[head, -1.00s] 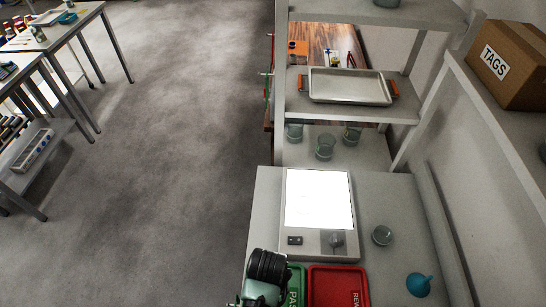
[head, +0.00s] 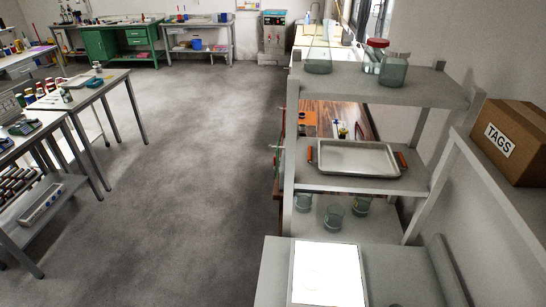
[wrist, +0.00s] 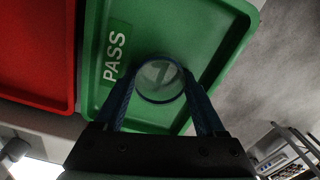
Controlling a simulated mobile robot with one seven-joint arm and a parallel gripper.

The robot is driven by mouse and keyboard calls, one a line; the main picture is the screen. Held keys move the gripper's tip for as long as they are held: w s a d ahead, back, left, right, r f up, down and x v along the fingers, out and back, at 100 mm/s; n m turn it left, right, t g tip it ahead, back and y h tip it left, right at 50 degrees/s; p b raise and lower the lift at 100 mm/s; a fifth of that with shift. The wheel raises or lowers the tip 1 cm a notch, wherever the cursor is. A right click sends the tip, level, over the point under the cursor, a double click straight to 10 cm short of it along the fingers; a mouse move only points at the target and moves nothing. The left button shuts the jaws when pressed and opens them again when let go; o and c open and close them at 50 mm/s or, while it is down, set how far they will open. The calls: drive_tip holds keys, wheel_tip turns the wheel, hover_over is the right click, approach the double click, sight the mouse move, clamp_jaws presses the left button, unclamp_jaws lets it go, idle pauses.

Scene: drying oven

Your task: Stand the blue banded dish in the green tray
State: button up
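In the wrist view, the green tray (wrist: 225,38) with the word PASS fills the middle. A round clear glass dish (wrist: 160,80) shows over the tray's floor, between the two blue fingers of my gripper (wrist: 160,76). The fingertips lie against both sides of its rim, so my gripper looks shut on it. I cannot tell whether the dish touches the tray floor. The head view does not show my gripper, the tray or this dish.
The red tray (wrist: 35,50) lies beside the green one. In the head view, a lit white panel (head: 328,275) is on the bench. A shelf rack (head: 370,182) behind holds a metal tray (head: 358,158) and glass beakers (head: 333,217). A TAGS box (head: 515,140) stands right. Grey floor is open left.

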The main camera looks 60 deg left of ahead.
drive_tip(key=o, duration=0.4)
drive_tip(key=shift+c, duration=0.2)
drive_tip(key=shift+r, duration=0.1)
wheel_tip(320, 180, up, 12)
